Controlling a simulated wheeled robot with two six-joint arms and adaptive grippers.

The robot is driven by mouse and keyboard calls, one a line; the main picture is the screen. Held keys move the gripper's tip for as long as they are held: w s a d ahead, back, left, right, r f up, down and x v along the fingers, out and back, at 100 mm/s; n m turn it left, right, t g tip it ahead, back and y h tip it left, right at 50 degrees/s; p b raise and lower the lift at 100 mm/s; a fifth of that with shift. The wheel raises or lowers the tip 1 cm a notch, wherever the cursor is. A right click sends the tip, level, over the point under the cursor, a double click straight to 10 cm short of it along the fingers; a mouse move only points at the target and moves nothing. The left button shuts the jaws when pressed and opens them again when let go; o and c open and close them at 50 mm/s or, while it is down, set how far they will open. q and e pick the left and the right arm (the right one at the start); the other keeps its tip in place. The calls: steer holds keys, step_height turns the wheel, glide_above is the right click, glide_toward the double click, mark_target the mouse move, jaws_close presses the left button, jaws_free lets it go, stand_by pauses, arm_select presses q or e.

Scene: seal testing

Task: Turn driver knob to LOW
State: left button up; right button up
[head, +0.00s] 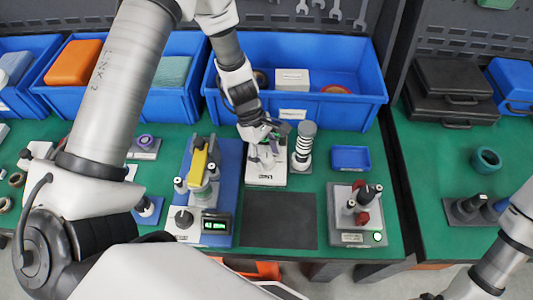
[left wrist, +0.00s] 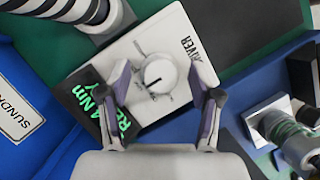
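The driver unit is a white box (head: 265,180) under my left gripper in the head view. In the left wrist view the box (left wrist: 180,40) shows part of the word DRIVER and a dark display (left wrist: 105,110) with green text including "4 Nm". Its round, pale driver knob (left wrist: 158,73) has a dark pointer line toward the lower left of the picture. My left gripper (left wrist: 162,75) is open, its purple-grey fingers on either side of the knob with visible gaps. In the head view the left gripper (head: 266,142) partly hides the knob. My right gripper is out of view.
A ribbed grey-and-black cylinder (head: 303,147) stands close right of the box. A blue-based fixture (head: 228,165) with a yellow clamp stands to its left. A dark mat (head: 279,220) lies clear in front. A blue bin (head: 340,112) stands behind.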

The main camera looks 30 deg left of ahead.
arm_select(q)
steer(key=shift+r, duration=0.1)
steer(key=v, duration=1.2)
stand_by(0.9)
